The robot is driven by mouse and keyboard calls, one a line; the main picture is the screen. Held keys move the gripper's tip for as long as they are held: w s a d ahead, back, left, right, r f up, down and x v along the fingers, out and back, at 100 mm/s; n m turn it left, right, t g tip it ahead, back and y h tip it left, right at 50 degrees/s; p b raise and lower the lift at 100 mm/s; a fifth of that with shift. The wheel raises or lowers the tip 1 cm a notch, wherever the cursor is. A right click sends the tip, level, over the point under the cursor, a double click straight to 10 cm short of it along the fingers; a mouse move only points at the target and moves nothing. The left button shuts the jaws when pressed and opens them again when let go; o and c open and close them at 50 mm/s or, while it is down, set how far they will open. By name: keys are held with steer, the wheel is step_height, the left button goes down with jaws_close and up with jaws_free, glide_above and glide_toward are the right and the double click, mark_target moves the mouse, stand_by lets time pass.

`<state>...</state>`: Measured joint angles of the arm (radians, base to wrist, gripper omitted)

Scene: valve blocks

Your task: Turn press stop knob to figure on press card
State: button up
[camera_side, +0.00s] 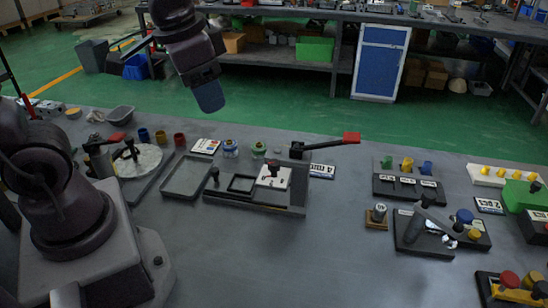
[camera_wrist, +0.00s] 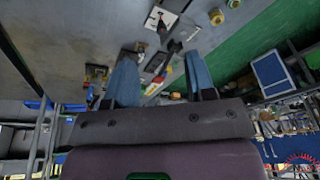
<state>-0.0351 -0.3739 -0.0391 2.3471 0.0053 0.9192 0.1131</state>
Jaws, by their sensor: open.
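My gripper (camera_side: 208,96) is raised high above the back of the table, empty. In the wrist view its two blue fingers (camera_wrist: 160,82) stand wide apart. A press-like fixture (camera_side: 297,209) with a dark base and a white plate with a small black knob (camera_side: 273,168) sits mid-table. A lever with a red grip (camera_side: 350,138) is behind it. A card (camera_side: 321,171) with a figure like 4 lies beside it. Another small knob with a pale top (camera_side: 378,208) stands on a brown block to the right. I cannot tell which knob is the press stop; its setting is too small to read.
A grey tray (camera_side: 187,177) and a round pale disc (camera_side: 138,161) lie left. Several coloured cups stand behind them. At right are a rack with coloured pieces (camera_side: 408,187), a lever fixture (camera_side: 424,240) and another card (camera_side: 489,205). The front middle of the table is clear.

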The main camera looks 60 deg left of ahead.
mark_target(274, 162)
steer(key=w+d+f+m+g, duration=0.1)
steer(key=w+f+m+g, duration=0.25)
steer(key=w+m, duration=0.95)
steer(key=f, duration=0.4)
steer(key=s+f+m, duration=0.1)
steer(key=f, duration=0.4)
steer(key=f+m, duration=0.1)
steer(key=f, duration=0.3)
steer(key=shift+s+d+f+t, duration=0.1)
steer(key=shift+s+f+t, duration=0.15)
steer(key=shift+s+t, duration=0.1)
steer(key=c, duration=0.9)
